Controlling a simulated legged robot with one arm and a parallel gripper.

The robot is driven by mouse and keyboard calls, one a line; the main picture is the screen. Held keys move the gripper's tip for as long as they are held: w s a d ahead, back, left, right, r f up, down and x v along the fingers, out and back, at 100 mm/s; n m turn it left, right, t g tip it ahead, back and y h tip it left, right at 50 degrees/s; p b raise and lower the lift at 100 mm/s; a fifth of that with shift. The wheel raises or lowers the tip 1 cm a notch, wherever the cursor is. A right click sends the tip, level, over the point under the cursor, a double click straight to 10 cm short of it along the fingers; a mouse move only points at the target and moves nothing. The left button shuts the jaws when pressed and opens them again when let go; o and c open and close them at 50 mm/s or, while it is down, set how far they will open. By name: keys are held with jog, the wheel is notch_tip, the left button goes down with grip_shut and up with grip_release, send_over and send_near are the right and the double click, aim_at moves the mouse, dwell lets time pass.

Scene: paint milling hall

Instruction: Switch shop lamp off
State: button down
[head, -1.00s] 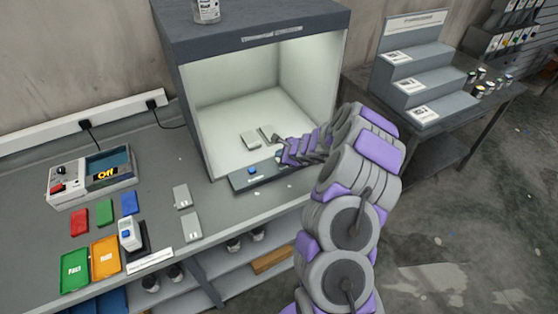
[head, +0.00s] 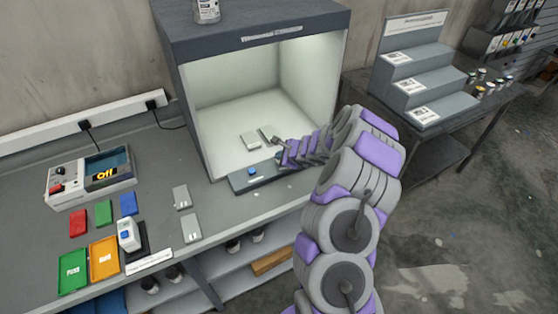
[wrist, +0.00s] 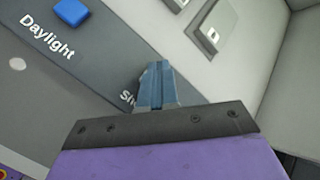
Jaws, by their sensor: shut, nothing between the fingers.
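The light booth (head: 263,41) stands on the bench with its inside brightly lit. A dark control strip (head: 243,184) runs along its front lip. A blue button (head: 252,171) on the strip is labelled "Daylight" in the wrist view (wrist: 70,11). A second label starting "Sh" (wrist: 128,98) is partly covered by my gripper; any button beside it is hidden. My gripper (wrist: 155,82) is shut and empty, over the strip's right part at the booth floor's edge. In the head view my gripper (head: 280,149) is small; contact cannot be told.
Pale tiles (head: 250,141) lie on the booth floor, close ahead of my gripper. Left on the bench are a device (head: 68,184) displaying "Off", coloured cards, trays (head: 73,268) and a white handheld device (head: 128,233). A stepped display (head: 422,85) stands on the right table.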

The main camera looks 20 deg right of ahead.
jog(key=shift+f, duration=0.2)
jog(key=shift+r, duration=0.1)
jog(key=shift+r+p, duration=0.7)
jog(key=shift+r, duration=0.15)
notch_tip(320, 180, up, 6)
jog(key=p, duration=0.5)
dwell(0.5)
